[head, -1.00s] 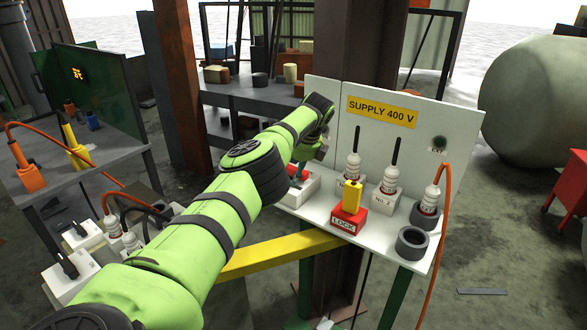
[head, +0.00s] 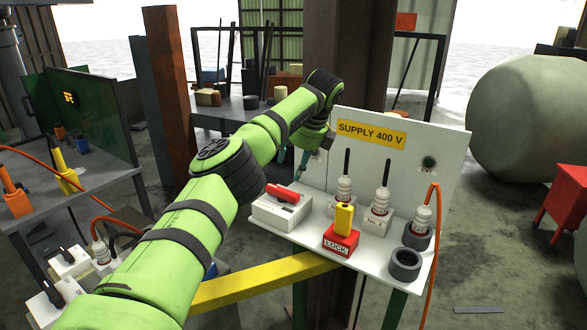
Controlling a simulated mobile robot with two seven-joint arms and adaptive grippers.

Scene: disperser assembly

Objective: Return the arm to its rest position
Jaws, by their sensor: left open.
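My left arm, green with black bands, reaches from the lower left over the front of the supply panel (head: 452,140). My right gripper is out of view.
The panel's shelf holds a red LOCK block (head: 340,241) with a yellow top, white plugs (head: 380,201) and an empty dark ring socket (head: 405,264). An orange cable (head: 433,250) hangs at its right. A bench (head: 100,180) stands left, and a yellow beam (head: 250,283) runs below.

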